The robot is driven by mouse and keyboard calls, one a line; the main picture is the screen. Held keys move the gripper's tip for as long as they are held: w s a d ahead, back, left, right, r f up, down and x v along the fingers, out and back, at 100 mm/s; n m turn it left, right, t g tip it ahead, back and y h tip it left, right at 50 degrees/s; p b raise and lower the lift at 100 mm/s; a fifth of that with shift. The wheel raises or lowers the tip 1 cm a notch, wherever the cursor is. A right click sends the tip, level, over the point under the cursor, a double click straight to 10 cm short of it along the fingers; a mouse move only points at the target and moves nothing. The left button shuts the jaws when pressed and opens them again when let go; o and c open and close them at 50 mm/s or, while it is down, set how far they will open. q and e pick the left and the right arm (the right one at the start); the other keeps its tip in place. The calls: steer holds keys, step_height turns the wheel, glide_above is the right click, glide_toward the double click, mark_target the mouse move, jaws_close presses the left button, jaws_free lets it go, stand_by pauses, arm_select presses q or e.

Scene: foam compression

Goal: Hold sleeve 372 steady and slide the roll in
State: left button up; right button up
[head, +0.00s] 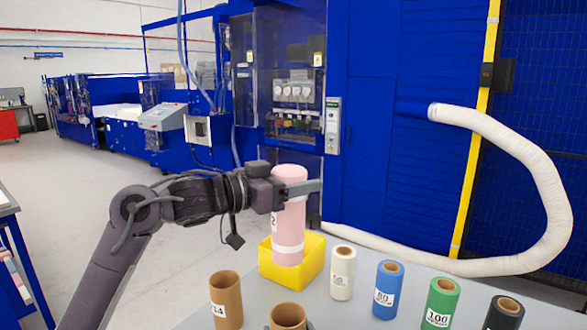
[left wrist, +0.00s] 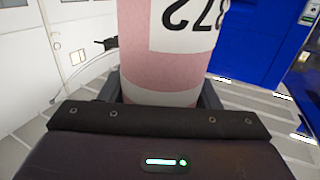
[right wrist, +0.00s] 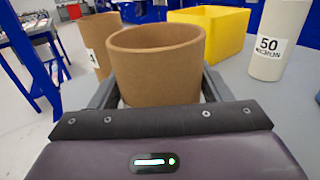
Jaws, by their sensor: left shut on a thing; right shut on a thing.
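A pink cylinder (head: 289,217) with white bands stands upright in the head view. Its label, upside down and cut off in the left wrist view (left wrist: 165,65), ends in 72. My left gripper (head: 300,189) is shut around its upper part. The cylinder's lower end overlaps the yellow box (head: 270,268); I cannot tell whether it is inside or above it. A plain brown tube (head: 288,314) is at the bottom edge of the head view. My right gripper (right wrist: 155,88) is shut on this tube, its open top showing in the right wrist view.
A brown tube marked 14 (head: 227,302) stands left of the held tube. White (head: 342,275), blue (head: 386,292), green (head: 437,305) and black (head: 502,315) rolls stand in a row to the right on the grey table (head: 365,248). Blue machines stand behind.

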mark_target(294, 261)
arm_select(q)
steer(key=f+g, duration=0.1)
steer(key=f, duration=0.1)
steer(key=f+m+g+h, duration=0.1)
steer(key=f, duration=0.5)
steer(key=shift+s+a+m+g+h, duration=0.2)
steer(key=shift+s+m+g+h, duration=0.1)
steer(key=shift+s+m+g, duration=0.1)
steer(key=shift+f, duration=1.9)
steer(key=shift+f, duration=0.6)
steer(key=shift+f, duration=1.15)
steer(key=shift+f, duration=0.35)
steer(key=shift+f, duration=0.3)
steer(key=shift+f, duration=0.15)
steer(key=shift+f, duration=1.85)
steer(key=shift+f, duration=0.25)
